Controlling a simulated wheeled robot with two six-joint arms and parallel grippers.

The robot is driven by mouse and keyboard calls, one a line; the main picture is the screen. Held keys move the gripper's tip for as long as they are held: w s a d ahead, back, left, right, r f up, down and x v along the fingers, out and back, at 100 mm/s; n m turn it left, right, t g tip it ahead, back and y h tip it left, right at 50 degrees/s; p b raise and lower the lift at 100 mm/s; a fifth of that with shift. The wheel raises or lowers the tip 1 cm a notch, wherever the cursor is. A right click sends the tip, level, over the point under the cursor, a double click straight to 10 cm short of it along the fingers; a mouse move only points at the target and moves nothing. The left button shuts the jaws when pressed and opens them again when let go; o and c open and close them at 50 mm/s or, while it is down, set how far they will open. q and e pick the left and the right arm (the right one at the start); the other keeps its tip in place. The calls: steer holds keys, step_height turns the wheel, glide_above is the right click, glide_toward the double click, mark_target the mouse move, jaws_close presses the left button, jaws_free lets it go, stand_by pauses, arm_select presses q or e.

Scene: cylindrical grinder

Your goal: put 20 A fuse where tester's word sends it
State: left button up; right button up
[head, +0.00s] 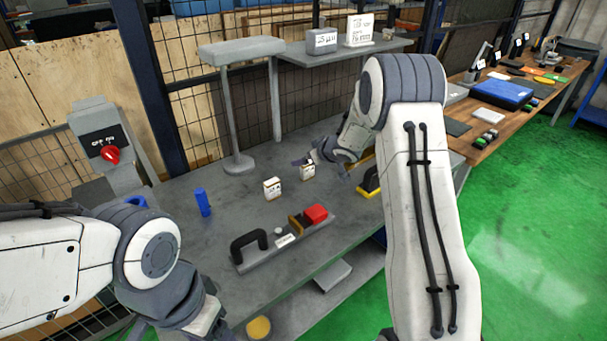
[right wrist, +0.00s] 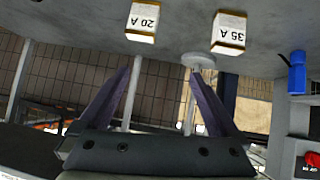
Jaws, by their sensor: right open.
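The 20 A fuse (head: 307,172) is a small white block with tan ends, standing on the grey table; it shows at the upper left of the right wrist view (right wrist: 142,22). A similar 35 A fuse (head: 272,188) stands to its left in the head view and also shows in the right wrist view (right wrist: 229,33). My right gripper (head: 308,161) is open and empty, close to the 20 A fuse. A board with a black handle, a small label and a red block (head: 316,214) lies nearer. No tester's word is legible. My left gripper (head: 208,322) is low at the left, its fingers unclear.
A blue cylinder (head: 203,202) stands left of the fuses. A switch box with a red knob (head: 110,155) is at the left. A grey stand (head: 238,160) and a raised shelf (head: 330,52) with labelled blocks are behind. A yellow-and-black object (head: 369,184) sits beside my right arm.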

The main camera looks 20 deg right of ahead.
steer(key=y, duration=0.1)
glide_toward(309, 169)
steer(key=shift+w+d+f, duration=0.35)
steer(key=shift+w+f, duration=0.2)
steer(key=shift+f, duration=0.05)
steer(key=shift+y, duration=0.3)
steer(key=x, duration=0.4)
steer(key=shift+w+a+f, duration=0.1)
steer(key=shift+w, duration=0.05)
steer(key=x, duration=0.2)
steer(key=p+x, duration=0.1)
steer(key=x, duration=0.1)
steer(key=shift+w+a+p, duration=0.25)
steer(key=shift+a+p, duration=0.05)
steer(key=shift+w+a+f, duration=0.15)
steer(key=shift+w+f, duration=0.2)
steer(key=shift+w, duration=0.1)
jaws_close()
